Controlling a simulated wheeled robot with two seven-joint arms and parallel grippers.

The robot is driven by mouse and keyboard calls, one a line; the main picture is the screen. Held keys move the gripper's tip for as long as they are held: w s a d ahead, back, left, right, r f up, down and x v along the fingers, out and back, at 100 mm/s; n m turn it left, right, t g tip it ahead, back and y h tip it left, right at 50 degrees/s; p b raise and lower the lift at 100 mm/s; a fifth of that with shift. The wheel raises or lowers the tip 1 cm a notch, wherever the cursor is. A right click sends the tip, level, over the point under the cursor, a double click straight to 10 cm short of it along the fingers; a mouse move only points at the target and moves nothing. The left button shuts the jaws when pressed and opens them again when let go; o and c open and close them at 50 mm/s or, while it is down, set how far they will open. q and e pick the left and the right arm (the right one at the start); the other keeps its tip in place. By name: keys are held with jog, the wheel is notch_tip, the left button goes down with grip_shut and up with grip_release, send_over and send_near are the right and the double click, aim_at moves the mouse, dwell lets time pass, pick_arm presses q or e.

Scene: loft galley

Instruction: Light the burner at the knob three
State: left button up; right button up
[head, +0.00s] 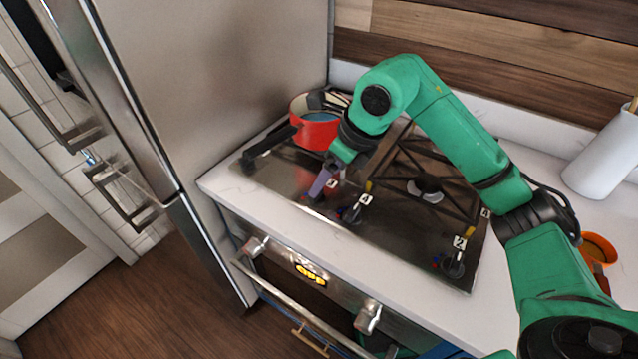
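The cooktop (265,172) is dark, with several knobs along its front and right side. A knob (350,215) with a tag that reads 4 (364,200) is near the front middle. Another knob (452,266) has a tag that reads 2 (459,243). A tag (332,183) left of the 4 is too small to read surely; the knob by it is mostly hidden by my gripper. My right gripper (317,190), with purple fingers, points down at that spot. I cannot tell whether it touches the knob or how its fingers stand. No flame shows. My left gripper is not in view.
A red pot (316,130) stands on the cooktop's back left. The fridge (225,80) rises close on the left. Oven knobs (367,317) stick out below the counter.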

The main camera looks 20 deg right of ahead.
jog(key=x, duration=0.5)
jog(key=shift+w+f+p, duration=0.25)
jog(key=shift+w+p, duration=0.05)
jog(key=shift+p, duration=0.05)
jog(key=shift+a+f, duration=0.1)
jog(key=shift+f, duration=0.1)
jog(key=shift+c, duration=0.6)
grip_shut()
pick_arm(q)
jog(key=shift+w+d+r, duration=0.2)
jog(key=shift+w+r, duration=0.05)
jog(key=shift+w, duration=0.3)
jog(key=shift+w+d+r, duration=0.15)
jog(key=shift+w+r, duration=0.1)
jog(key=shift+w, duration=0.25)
